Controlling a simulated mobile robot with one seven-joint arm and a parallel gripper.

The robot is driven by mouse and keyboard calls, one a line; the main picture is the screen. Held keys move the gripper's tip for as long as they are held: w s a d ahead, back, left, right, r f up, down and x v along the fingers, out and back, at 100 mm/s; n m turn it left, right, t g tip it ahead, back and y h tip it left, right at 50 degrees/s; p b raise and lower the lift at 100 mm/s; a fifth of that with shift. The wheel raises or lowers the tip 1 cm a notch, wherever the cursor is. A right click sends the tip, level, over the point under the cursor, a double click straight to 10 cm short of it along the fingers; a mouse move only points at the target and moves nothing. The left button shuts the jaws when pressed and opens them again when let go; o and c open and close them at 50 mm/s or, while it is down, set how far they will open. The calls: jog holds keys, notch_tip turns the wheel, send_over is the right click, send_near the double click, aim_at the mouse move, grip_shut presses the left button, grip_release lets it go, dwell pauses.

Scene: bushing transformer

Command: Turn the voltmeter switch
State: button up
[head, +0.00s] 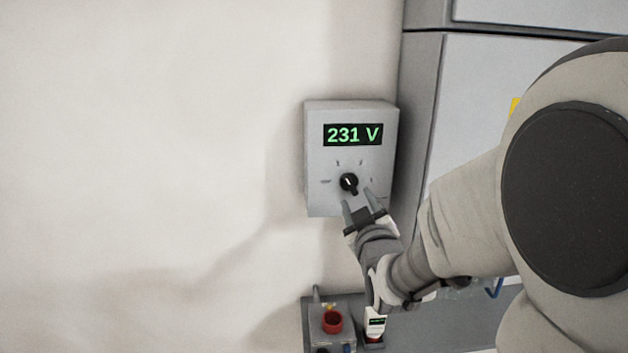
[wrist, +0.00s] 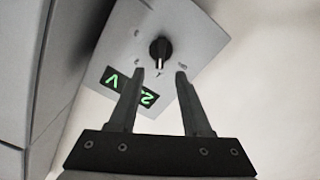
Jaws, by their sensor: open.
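The voltmeter (head: 318,165) is a grey box on the wall with a green display reading "231 V". Its switch (head: 348,182) is a black round knob with a white pointer line, below the display, with small marks around it. My gripper (head: 357,197) is open and empty just below the knob, its two fingers pointing up toward it. In the wrist view the voltmeter (wrist: 190,30) appears turned over, and the knob (wrist: 159,52) lies beyond the gap between the open fingertips (wrist: 160,75). The fingers look apart from the knob. One finger partly covers the display.
A grey cabinet (head: 480,110) stands right of the voltmeter. Below is a grey surface (head: 450,320) with a box bearing a red round part (head: 333,321) and a small device with a green display (head: 376,324). The wall to the left is bare.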

aim_at(350, 184)
jog(key=shift+w+p, duration=0.7)
jog(key=shift+w, duration=2.8)
grip_shut()
